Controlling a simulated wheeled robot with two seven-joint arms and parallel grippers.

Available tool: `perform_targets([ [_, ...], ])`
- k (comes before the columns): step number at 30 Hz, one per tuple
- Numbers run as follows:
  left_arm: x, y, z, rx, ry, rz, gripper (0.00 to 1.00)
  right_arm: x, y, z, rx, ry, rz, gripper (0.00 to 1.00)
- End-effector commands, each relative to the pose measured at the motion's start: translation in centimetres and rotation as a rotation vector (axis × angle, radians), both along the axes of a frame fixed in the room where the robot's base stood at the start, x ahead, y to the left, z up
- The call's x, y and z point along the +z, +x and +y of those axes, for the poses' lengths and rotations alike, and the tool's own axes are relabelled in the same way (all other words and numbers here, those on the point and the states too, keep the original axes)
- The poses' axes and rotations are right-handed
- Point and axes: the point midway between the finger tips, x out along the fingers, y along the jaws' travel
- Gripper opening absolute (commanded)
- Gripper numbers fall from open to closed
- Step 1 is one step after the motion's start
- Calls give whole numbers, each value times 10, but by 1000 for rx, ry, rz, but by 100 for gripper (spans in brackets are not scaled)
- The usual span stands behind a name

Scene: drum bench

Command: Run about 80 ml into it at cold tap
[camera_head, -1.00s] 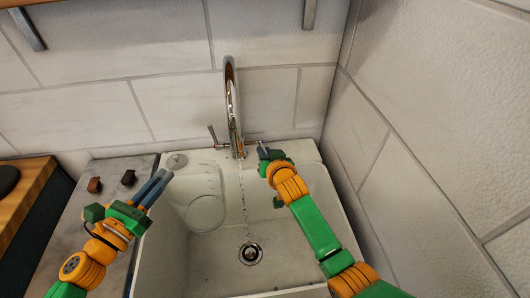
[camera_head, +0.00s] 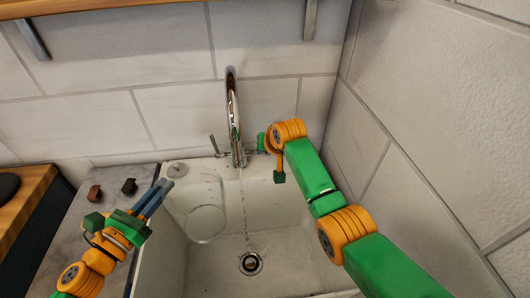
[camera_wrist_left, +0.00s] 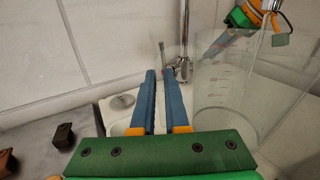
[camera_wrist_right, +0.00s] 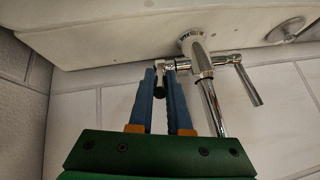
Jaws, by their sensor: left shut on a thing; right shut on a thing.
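A clear beaker (camera_head: 207,224) with red marks is over the left part of the sink (camera_head: 295,262). It also shows in the left wrist view (camera_wrist_left: 222,95). My left gripper (camera_head: 168,186) is shut at its left side; the gripped part is too transparent to make out. The chrome tap (camera_head: 233,115) stands at the back. A thin stream of water (camera_head: 245,208) falls from its spout, in this view to the right of the beaker, towards the drain. My right gripper (camera_wrist_right: 160,82) is shut on the tap's right handle (camera_wrist_right: 160,90). I cannot make out a water level in the beaker.
The tap's left lever (camera_head: 214,144) is free. The drain (camera_head: 251,263) is open in the sink floor. Two small dark knobs, one brown (camera_head: 95,192), sit on the grey counter at left. A tiled wall (camera_head: 430,130) closes in the right side.

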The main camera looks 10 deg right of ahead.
Motion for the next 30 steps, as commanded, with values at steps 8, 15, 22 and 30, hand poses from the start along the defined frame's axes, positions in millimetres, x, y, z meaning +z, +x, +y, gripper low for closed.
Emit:
perform_targets([
  [8,0,0,0,0,-1,0,0,1,0,0,1,0,11,0],
  [15,0,0,0,0,-1,0,0,1,0,0,1,0,10,32],
  [22,1,0,0,0,-1,0,0,1,0,0,1,0,10,46],
  [30,1,0,0,0,-1,0,0,13,-7,-1,1,2,6,46],
])
